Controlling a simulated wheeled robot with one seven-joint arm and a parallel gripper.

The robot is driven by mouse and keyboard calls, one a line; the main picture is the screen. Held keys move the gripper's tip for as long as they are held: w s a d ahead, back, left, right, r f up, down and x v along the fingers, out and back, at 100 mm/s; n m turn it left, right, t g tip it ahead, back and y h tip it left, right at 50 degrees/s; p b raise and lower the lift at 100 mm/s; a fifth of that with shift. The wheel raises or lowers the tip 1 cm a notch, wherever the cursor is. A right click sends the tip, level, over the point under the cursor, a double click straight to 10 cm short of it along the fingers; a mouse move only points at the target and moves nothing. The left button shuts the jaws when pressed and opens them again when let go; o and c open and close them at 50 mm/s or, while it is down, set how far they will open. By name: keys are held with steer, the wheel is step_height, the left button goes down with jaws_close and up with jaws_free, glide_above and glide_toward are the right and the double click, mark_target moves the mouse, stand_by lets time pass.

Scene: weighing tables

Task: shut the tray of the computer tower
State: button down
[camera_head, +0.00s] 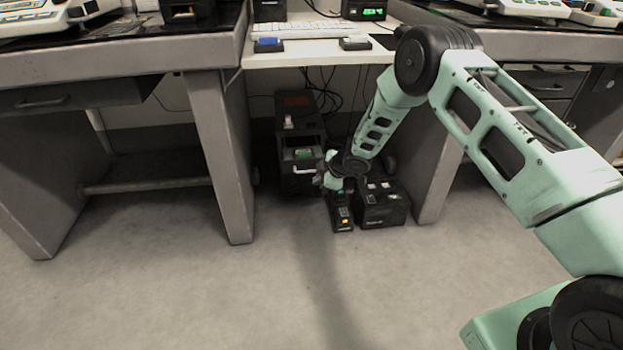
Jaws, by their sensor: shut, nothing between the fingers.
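The computer tower (299,110) is a dark box standing on the floor under the middle desk. Low on its front is a tray (303,169) with a light front edge, and something green shows just above it. It looks partly out, but how far I cannot tell from here. My gripper (322,180) is low, at the right side of the tray front. It is shut and empty. The picture is too small to tell whether it touches the tray. My arm comes down from the right and hides the area just right of the tower.
A black power unit (382,207) and a small black box with an orange light (343,219) stand on the floor right of the tower. Desk legs (222,150) flank the opening on both sides. Cables hang behind. The floor in front (200,300) is clear.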

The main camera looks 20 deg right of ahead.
steer(key=w+f, duration=0.2)
steer(key=w, duration=0.4)
steer(key=shift+a+b, duration=0.35)
steer(key=shift+a, duration=0.1)
